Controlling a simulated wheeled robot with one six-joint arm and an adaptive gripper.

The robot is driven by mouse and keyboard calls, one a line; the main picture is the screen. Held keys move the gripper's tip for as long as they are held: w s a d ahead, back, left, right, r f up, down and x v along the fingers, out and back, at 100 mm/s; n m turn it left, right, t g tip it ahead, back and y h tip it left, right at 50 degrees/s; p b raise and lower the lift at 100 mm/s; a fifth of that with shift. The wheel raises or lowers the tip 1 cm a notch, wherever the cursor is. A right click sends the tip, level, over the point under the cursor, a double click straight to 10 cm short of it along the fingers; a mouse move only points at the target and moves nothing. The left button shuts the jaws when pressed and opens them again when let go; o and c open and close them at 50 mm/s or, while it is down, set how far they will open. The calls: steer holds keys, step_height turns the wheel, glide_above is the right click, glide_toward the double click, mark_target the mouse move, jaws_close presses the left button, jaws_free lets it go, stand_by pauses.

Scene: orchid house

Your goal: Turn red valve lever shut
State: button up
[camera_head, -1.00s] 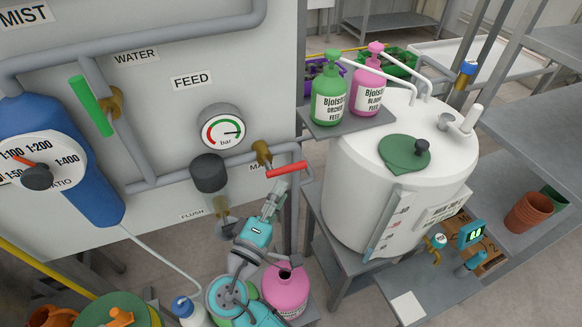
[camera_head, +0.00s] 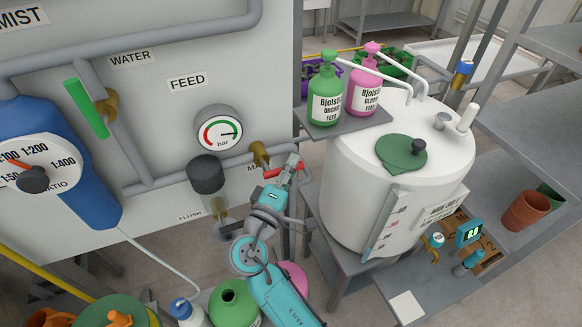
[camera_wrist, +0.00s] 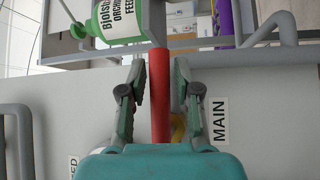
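The red valve lever (camera_head: 272,170) is on the brass valve (camera_head: 258,152) at the right end of the feed pipe. It lies roughly level along the pipe, and its right part is partly hidden by my gripper (camera_head: 293,166). In the wrist view the red lever (camera_wrist: 160,92) runs between the two fingers of my gripper (camera_wrist: 157,90). The fingers are open, with a gap showing on each side of the lever. Part of the brass valve (camera_wrist: 178,128) shows behind the right finger.
A pressure gauge (camera_head: 219,128) and a dark filter bowl (camera_head: 206,173) are left of the lever. Green and pink feed bottles stand on a shelf (camera_head: 345,124) to the right, beside a white tank (camera_head: 350,190). A green-handled valve (camera_head: 88,107) is farther left.

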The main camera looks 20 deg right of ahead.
jaws_close()
